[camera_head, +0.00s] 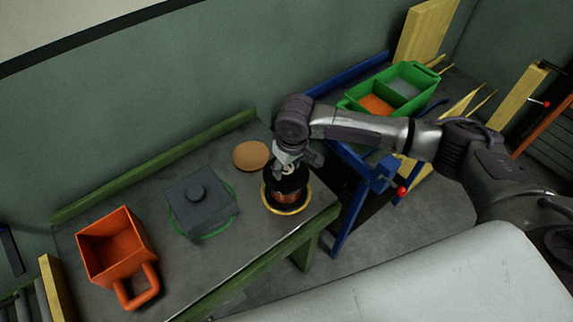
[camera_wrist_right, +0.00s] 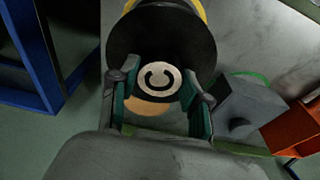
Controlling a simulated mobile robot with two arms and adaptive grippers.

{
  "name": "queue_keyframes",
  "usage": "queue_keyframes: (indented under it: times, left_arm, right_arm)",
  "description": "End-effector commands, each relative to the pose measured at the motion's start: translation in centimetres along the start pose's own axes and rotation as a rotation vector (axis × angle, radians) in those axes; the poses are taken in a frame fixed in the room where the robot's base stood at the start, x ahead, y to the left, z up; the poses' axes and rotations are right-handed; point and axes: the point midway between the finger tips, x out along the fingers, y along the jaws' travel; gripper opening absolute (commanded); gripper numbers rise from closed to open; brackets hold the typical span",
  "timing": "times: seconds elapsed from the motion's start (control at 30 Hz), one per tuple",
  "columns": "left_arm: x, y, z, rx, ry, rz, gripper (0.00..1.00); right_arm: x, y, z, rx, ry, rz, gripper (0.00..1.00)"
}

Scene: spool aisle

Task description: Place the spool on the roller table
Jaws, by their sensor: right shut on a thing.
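The spool (camera_head: 289,196) has black flanges and copper-coloured winding. It stands upright at the right end of a grey bench, at a yellow ring (camera_head: 283,211). I cannot tell whether it touches the bench. My right gripper (camera_head: 287,166) comes down from above and is shut on the spool's top. In the right wrist view, its green-padded fingers (camera_wrist_right: 157,88) sit either side of a white round label marked C, over the black flange (camera_wrist_right: 160,40). Grey roller-like slats with yellow rails show at the lower left (camera_head: 38,300) and right edge (camera_head: 553,135); which is the roller table is unclear. My left gripper is out of view.
The green-edged bench (camera_head: 240,235) also holds a cork-coloured disc (camera_head: 251,155), a grey knobbed block (camera_head: 198,205) on a green ring, and an orange handled bin (camera_head: 118,250). A blue-framed stand (camera_head: 345,225) and a green divided tray (camera_head: 412,75) are to the right.

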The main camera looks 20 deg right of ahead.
Motion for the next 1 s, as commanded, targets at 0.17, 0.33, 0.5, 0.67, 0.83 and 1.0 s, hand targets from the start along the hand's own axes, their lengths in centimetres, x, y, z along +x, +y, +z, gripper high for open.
queue_keyframes:
  times: [0.17,0.33,0.5,0.67,0.83,1.0]
  left_arm:
    - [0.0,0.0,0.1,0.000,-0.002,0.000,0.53]
    - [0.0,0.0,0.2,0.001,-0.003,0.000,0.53]
    - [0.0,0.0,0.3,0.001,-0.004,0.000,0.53]
    - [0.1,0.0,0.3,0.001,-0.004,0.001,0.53]
    - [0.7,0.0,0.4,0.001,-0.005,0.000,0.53]
    - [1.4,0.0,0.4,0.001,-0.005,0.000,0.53]
  right_arm:
    - [0.2,0.0,0.0,0.001,0.000,-0.001,0.54]
    - [0.2,0.0,0.0,0.001,0.000,0.000,0.72]
    - [0.2,0.0,0.0,0.001,0.000,0.000,0.72]
    - [-0.3,0.0,-0.1,0.000,0.002,0.000,0.72]
    - [-2.8,0.0,-0.1,0.000,0.005,-0.001,0.72]
    - [-6.6,0.0,-0.2,0.000,0.007,-0.001,0.72]
